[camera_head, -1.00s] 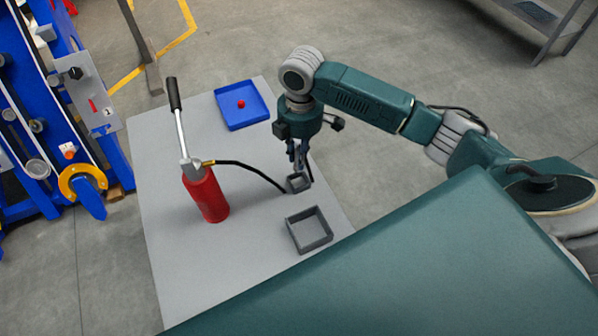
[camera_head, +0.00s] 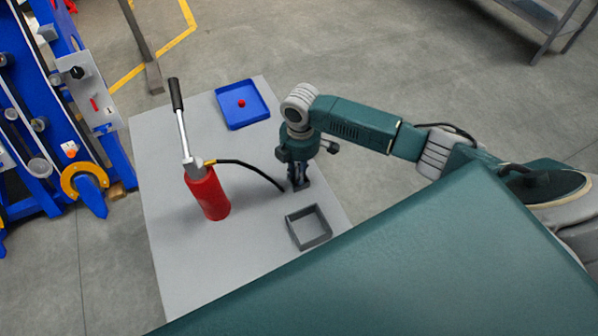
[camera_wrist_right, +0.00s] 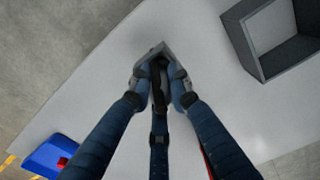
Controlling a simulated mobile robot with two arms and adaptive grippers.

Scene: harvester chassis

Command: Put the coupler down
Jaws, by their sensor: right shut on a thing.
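A black hose (camera_head: 255,170) runs from the red hand pump (camera_head: 207,193) to beside the gripper. My left gripper is not in view.
A larger open grey box (camera_head: 308,228) stands close in front of the gripper; it also shows in the wrist view (camera_wrist_right: 262,70). A blue tray (camera_head: 233,117) with a red piece (camera_head: 241,103) sits at the back of the table (camera_head: 180,265). Blue machinery stands at the left.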

